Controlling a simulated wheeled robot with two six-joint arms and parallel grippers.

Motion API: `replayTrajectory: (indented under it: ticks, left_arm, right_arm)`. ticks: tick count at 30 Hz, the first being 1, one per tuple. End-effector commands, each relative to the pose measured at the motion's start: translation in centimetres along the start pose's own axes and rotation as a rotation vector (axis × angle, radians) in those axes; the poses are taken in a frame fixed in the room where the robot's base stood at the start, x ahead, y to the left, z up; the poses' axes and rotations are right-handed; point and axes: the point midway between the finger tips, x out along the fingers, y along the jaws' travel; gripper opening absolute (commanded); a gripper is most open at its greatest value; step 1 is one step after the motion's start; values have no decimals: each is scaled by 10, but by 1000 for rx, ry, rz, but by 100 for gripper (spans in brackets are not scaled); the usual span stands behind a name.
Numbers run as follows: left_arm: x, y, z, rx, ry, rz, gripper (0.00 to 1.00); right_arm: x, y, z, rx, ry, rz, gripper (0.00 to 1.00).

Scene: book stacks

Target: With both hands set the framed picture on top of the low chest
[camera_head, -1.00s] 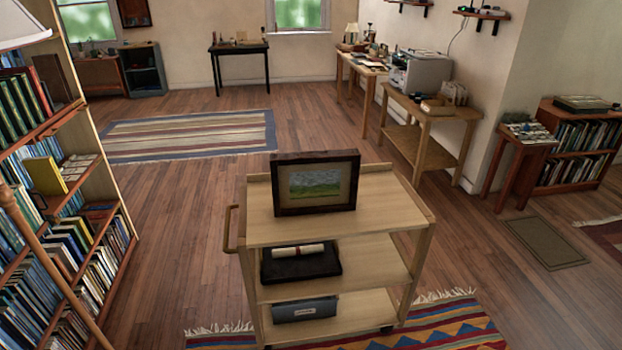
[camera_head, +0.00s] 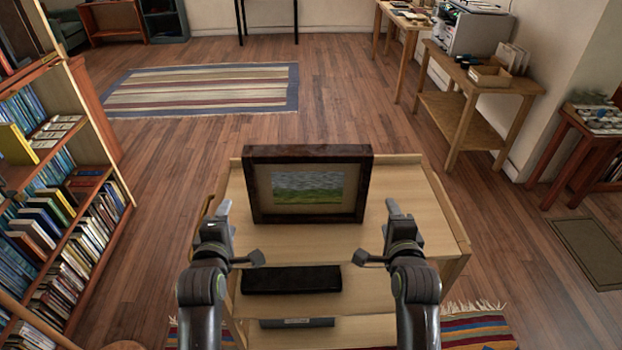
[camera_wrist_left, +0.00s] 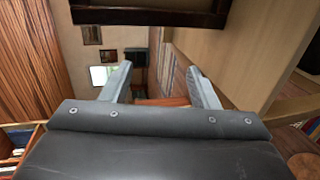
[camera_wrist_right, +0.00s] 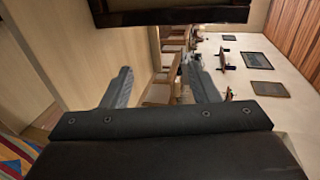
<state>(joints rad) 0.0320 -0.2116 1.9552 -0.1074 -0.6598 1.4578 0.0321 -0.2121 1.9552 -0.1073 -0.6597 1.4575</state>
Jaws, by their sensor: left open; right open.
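The framed picture (camera_head: 308,187), a green landscape in a thick dark frame, stands upright on the top of a pale wooden cart (camera_head: 400,222). My left gripper (camera_head: 241,234) is open and empty, in front of the picture's left side. My right gripper (camera_head: 376,233) is open and empty, in front of its right side. Both look apart from the frame. The frame's dark edge crosses the top of the left wrist view (camera_wrist_left: 150,16) and the right wrist view (camera_wrist_right: 170,15). I cannot make out a low chest in these views.
A black box (camera_head: 291,280) lies on the cart's middle shelf. A bookcase (camera_head: 95,185) stands close on the left. A wooden side table (camera_head: 470,125) stands at the right. A striped rug (camera_head: 200,88) lies on open floor behind the cart.

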Motion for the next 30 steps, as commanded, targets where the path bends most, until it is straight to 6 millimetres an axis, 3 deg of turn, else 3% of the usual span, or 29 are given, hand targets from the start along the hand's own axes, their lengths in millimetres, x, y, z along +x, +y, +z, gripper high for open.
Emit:
replayTrajectory:
  ticks: [11, 30]
  left_arm:
    - [8, 0, 0, 5, -1, 0, 55]
    - [102, 0, 0, 6, 0, -2, 55]
  right_arm:
    - [8, 0, 0, -5, -1, 0, 55]
    - [102, 0, 0, -6, 0, 2, 55]
